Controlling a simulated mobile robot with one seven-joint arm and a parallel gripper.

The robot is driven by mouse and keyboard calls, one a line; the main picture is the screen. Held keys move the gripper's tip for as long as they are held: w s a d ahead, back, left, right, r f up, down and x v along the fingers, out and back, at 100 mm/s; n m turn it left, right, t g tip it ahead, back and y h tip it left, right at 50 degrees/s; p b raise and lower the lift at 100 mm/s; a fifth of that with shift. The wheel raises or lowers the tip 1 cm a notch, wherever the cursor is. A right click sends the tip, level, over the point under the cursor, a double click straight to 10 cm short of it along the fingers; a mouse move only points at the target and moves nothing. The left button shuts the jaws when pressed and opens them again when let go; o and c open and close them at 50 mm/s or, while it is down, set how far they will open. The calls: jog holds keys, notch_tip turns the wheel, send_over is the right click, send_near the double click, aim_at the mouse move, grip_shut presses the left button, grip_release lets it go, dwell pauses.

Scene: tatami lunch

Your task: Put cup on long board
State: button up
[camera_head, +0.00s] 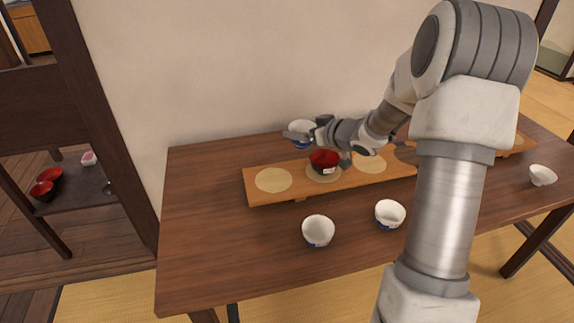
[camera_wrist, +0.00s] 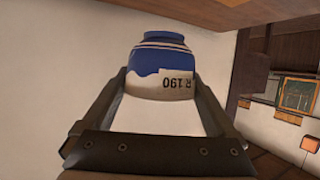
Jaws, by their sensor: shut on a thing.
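My gripper (camera_head: 305,136) is shut on a white and blue cup (camera_head: 301,128), above the back edge of the table near the wall. In the wrist view the cup (camera_wrist: 162,66) sits between both fingers, with a blue band and printed marks on its side. The long board (camera_head: 258,191) is a raised wooden plank along the table with round pale mats on it. A red bowl (camera_head: 324,157) stands on one mat, just below and right of the held cup in the picture. My arm hides part of the board.
White and blue cups (camera_head: 318,232) (camera_head: 390,214) stand on the table in front of the board, and a white cup (camera_head: 542,175) is at the right. The round mat at the board's left end (camera_head: 273,180) is bare. A dark shelf stands left.

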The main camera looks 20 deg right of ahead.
jog(key=a+f+b, duration=0.1)
jog(key=a, duration=0.2)
jog(key=s+a+f+b, duration=0.1)
jog(key=a+f, duration=0.1)
jog(key=a, duration=0.1)
jog(key=a+f+b, duration=0.1)
jog(key=a+f, duration=0.1)
jog(key=shift+s+a+f+b, duration=0.15)
jog(key=shift+a+f+b, duration=0.05)
jog(key=shift+a+b, duration=0.2)
jog(key=shift+f+b, duration=0.8)
jog(key=shift+f, duration=1.15)
jog(key=shift+f, duration=0.1)
jog(key=shift+f, duration=0.15)
jog(key=o, duration=1.2)
jog(key=shift+r, duration=0.4)
jog(key=p+v, duration=0.3)
jog(key=v, duration=0.9)
jog(key=shift+f, duration=0.2)
